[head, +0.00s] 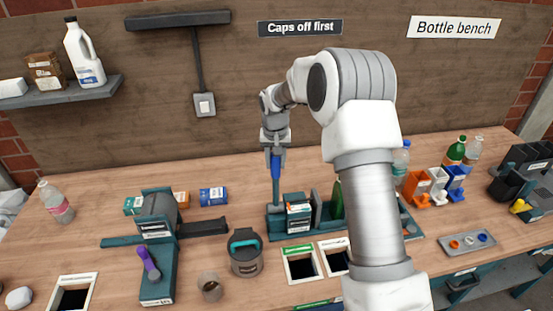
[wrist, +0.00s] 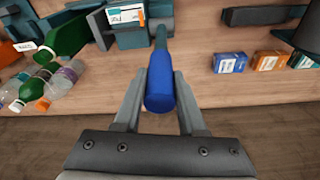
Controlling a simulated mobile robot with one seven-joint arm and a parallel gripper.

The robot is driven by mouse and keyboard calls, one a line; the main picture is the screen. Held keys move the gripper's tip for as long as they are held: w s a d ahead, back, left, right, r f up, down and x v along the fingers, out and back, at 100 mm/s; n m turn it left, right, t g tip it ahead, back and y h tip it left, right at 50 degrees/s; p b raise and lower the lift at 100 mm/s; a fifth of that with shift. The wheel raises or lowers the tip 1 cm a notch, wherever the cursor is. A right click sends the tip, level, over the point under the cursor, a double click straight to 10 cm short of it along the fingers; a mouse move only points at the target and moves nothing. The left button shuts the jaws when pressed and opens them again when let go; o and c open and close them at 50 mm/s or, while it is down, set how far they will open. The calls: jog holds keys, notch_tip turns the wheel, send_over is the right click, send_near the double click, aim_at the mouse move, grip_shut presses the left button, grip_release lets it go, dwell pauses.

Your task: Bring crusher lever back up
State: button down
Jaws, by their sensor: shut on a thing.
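The crusher (head: 298,226) is a teal machine with a labelled block on the bench at the middle. Its lever (head: 275,185) has a blue handle and stands about upright at the machine's left side. My gripper (head: 275,153) points down from above and is shut on the lever near its upper end. In the wrist view the blue lever handle (wrist: 160,80) lies between the two fingers of my gripper (wrist: 160,98), with its rounded end towards my palm. The crusher's body (wrist: 128,22) shows beyond it.
A teal device with a purple handle (head: 148,262) stands left of the crusher, with a dark grey canister (head: 245,252) between them. Framed bench openings (head: 301,263) lie in front. Blue and orange boxes (wrist: 230,63) lie nearby. Bottles (head: 402,160) stand to the right.

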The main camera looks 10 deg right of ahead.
jog(key=shift+w, duration=0.1)
jog(key=c, duration=0.5)
grip_release()
jog(key=shift+w, duration=0.15)
jog(key=shift+r, duration=0.1)
jog(key=s+r+b, duration=0.1)
jog(key=r, duration=0.7)
jog(key=s+r+b, duration=0.1)
jog(key=s+r, duration=0.1)
jog(key=r, duration=0.7)
jog(key=shift+s+a, duration=0.3)
